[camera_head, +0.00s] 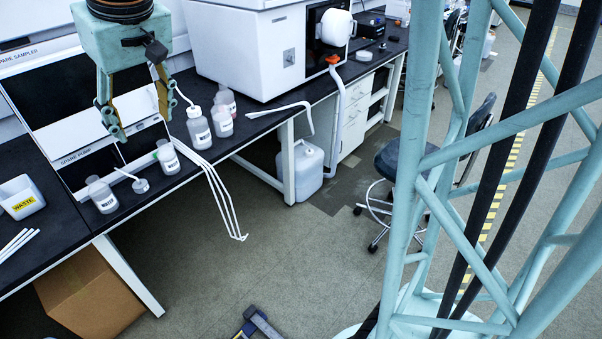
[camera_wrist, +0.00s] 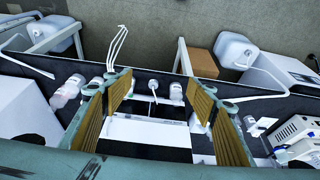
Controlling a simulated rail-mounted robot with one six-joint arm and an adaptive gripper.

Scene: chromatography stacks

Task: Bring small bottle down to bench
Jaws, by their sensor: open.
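My gripper (camera_head: 140,122) hangs open and empty in front of the white and black instrument stack (camera_head: 45,70), whose labels read "SPARE SAMPLER" and "SPARE PUMP". In the wrist view my gripper (camera_wrist: 160,95) has its fingers wide apart, with the stack (camera_wrist: 125,130) below and between them. Small labelled bottles stand on the black bench (camera_head: 62,238): one at the front left (camera_head: 102,195), one with a green part (camera_head: 167,157), and several farther right (camera_head: 199,128). I cannot tell which one the task names. No bottle shows clearly on top of the stack.
A waste tub (camera_head: 20,196) stands at the bench's left. A cap with a tube (camera_head: 140,185) lies between bottles. White tubes (camera_head: 222,195) hang over the front edge. A large white instrument (camera_head: 250,50) stands right. A cardboard box (camera_head: 90,290) is under the bench.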

